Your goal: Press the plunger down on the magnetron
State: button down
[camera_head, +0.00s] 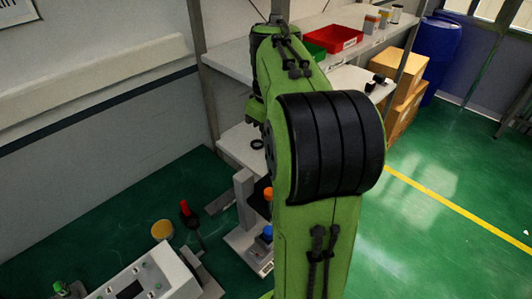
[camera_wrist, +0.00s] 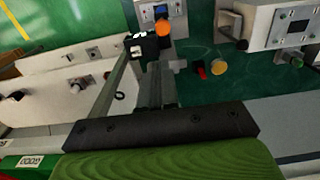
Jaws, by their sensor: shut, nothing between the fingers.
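No part is clearly marked as the magnetron or its plunger. A small grey stand with an orange knob (camera_head: 268,193) and a blue knob (camera_head: 267,232) is beside my arm in the head view, partly hidden by it. In the wrist view the orange knob (camera_wrist: 163,28) and the blue knob (camera_wrist: 160,11) show at the top, beyond my fingers. My gripper (camera_wrist: 155,72) is shut and empty, pointing toward that stand. I cannot tell whether it touches anything. In the head view my arm hides my gripper.
A control box with buttons (camera_head: 143,276) stands at lower left, near a red handle (camera_head: 186,208) and a yellow disc (camera_head: 162,230). Shelves with a red bin (camera_head: 332,39) stand behind my arm. Cardboard boxes (camera_head: 400,85) and a blue barrel (camera_head: 437,42) are right. Green floor is clear at right.

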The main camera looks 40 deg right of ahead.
jog(key=f, duration=0.4)
jog(key=f+b, duration=0.1)
jog(key=f, duration=0.4)
jog(key=f+b, duration=0.1)
jog(key=f, duration=0.4)
jog(key=shift+s+a, duration=0.3)
jog(key=shift+f, duration=0.1)
